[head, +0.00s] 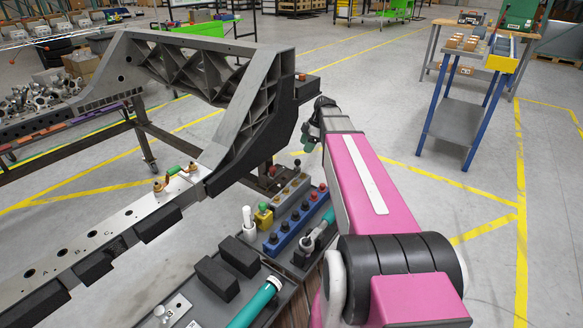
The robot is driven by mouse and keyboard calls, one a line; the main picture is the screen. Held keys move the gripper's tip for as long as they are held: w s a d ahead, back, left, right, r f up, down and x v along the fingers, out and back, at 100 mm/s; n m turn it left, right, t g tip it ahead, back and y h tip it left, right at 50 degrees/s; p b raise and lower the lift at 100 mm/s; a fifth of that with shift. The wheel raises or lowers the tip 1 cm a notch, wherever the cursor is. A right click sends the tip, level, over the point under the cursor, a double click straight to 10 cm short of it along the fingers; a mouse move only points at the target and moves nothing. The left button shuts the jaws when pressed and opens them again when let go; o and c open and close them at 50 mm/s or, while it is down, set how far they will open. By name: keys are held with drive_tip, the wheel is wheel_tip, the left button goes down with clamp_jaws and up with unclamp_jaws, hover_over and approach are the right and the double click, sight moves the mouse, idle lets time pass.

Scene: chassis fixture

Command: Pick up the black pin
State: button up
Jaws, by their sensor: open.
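A blue block (291,223) stands on the tray at the lower middle and holds a row of small dark-topped pins. One of them (294,215) looks black, but at this size I cannot tell the pins' colours apart surely. A grey block (284,197) behind it holds more small knobbed pieces. My gripper (309,139) is at the far end of my pink arm, above and beyond the blocks, beside the big grey chassis part. Only its dark and green body shows; the fingertips are hidden or too small to make out. I see nothing held in it.
The grey chassis frame (255,100) rises at the left, with a holed rail (110,235) lettered A, B, C. The tray also holds a yellow piece (264,216), a white bottle (248,220), a teal-handled tool (322,228) and black blocks (217,278). Open floor lies right of my arm.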

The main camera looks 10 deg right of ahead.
sight(299, 160)
drive_tip(key=x, duration=0.9)
drive_tip(key=shift+a+f, duration=0.2)
drive_tip(key=shift+f, duration=0.15)
drive_tip(key=c, duration=1.1)
